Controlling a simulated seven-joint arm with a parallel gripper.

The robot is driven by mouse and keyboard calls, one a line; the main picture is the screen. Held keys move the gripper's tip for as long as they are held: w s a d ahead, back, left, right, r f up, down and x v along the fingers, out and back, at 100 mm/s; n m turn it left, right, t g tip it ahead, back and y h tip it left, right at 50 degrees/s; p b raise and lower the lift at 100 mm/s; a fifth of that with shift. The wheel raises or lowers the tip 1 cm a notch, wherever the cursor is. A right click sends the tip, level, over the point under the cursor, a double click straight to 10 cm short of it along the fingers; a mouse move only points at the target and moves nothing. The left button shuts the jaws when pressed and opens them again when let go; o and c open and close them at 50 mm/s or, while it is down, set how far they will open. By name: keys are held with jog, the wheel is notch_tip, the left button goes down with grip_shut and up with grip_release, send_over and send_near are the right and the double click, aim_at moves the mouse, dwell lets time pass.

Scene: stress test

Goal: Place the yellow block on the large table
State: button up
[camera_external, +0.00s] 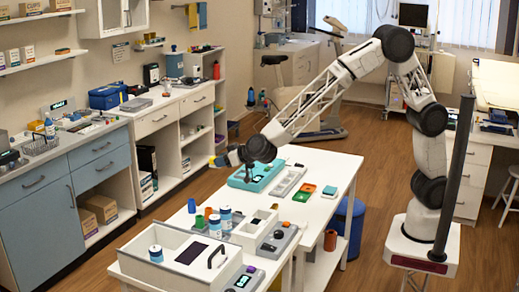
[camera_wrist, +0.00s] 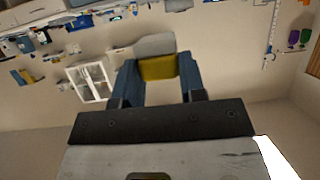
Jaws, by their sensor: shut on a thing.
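My gripper (camera_external: 222,159) reaches out to the left from the end of my arm, high beside the far-left part of the table and pointing sideways. It is shut on the yellow block (camera_wrist: 158,67), which shows between the two blue fingers in the wrist view. In the external view only a small yellow spot of the block shows at the gripper's tip. A grey piece sits just beyond the yellow face in the wrist view; I cannot tell whether it belongs to the block. The large white table (camera_external: 338,168) stands in the middle of the room, apart from the block.
A shelved counter (camera_external: 175,112) stands left; bare floor lies between.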

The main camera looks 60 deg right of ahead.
jog(key=w+d, duration=0.3)
jog(key=d, duration=1.8)
jog(key=w+d+h, duration=0.1)
jog(key=w+d, duration=0.2)
jog(key=d, duration=1.8)
jog(key=shift+w+d+r+m, duration=0.15)
jog(key=shift+d+r+m, duration=0.1)
jog(key=shift+m, duration=0.15)
jog(key=shift+a, duration=0.2)
jog(key=s+a+y, duration=0.1)
jog(key=s+a, duration=0.2)
jog(key=a, duration=1.9)
jog(key=s+a, duration=0.4)
jog(key=a, duration=1.7)
jog(key=s+a+f, duration=0.3)
jog(key=s+a, duration=1.2)
jog(key=s+a+f+h, duration=0.1)
jog(key=s+a+f, duration=0.3)
jog(key=s+a, duration=1)
jog(key=shift+s+a, duration=0.4)
jog(key=shift+s, duration=0.55)
